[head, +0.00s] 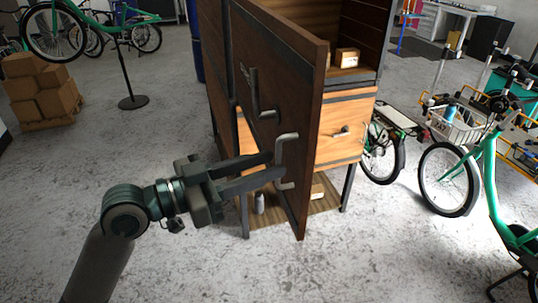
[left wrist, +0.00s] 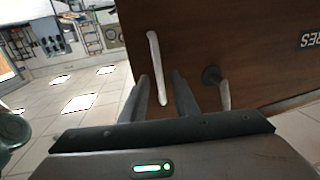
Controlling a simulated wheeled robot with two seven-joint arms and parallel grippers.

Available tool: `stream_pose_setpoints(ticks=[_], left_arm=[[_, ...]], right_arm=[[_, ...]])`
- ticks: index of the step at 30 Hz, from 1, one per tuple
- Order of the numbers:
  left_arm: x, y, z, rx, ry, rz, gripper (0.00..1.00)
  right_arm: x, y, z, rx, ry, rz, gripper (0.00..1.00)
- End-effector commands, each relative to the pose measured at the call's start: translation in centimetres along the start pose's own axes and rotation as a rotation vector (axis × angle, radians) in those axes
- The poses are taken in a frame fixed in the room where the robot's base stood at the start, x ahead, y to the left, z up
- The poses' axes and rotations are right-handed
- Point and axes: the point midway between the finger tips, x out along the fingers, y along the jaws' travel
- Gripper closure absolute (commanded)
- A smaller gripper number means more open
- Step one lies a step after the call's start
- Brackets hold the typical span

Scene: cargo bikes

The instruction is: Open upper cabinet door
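The cabinet door (head: 298,110) is a tall dark brown panel, swung out wide from the cabinet (head: 363,35), so the shelves inside show. A pale metal handle (head: 287,155) stands at the door's edge, and a darker handle (head: 260,98) is on its face. My left gripper (head: 272,168) is at the pale handle. In the left wrist view its fingers (left wrist: 160,97) are apart, with the lower end of the pale handle (left wrist: 155,62) between them and gaps visible on both sides. My right gripper is not in view.
Green bikes (head: 480,165) stand at right, with a box stack (head: 42,92) and a bike stand (head: 133,101) at left. Floor in front is clear.

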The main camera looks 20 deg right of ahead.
Motion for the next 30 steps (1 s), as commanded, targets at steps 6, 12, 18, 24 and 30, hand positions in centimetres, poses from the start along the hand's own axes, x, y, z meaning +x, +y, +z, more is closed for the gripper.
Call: stream_pose_setpoints(ticks=[6,12,18,24,30], left_arm=[[1.3,0.1,0.0,-0.001,0.000,0.001,0.72],[1.4,0.1,0.1,0.000,0.000,0.000,0.72],[1.4,0.0,0.0,0.000,0.000,0.001,0.96],[1.4,0.0,0.0,0.000,0.000,0.000,1.00],[0.1,-0.7,0.4,0.001,-0.002,-0.003,1.00]], right_arm=[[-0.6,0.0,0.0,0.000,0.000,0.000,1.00],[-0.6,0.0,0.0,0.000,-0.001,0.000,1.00],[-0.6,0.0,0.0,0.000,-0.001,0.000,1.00],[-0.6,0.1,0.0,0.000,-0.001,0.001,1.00],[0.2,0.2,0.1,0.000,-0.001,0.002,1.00]])
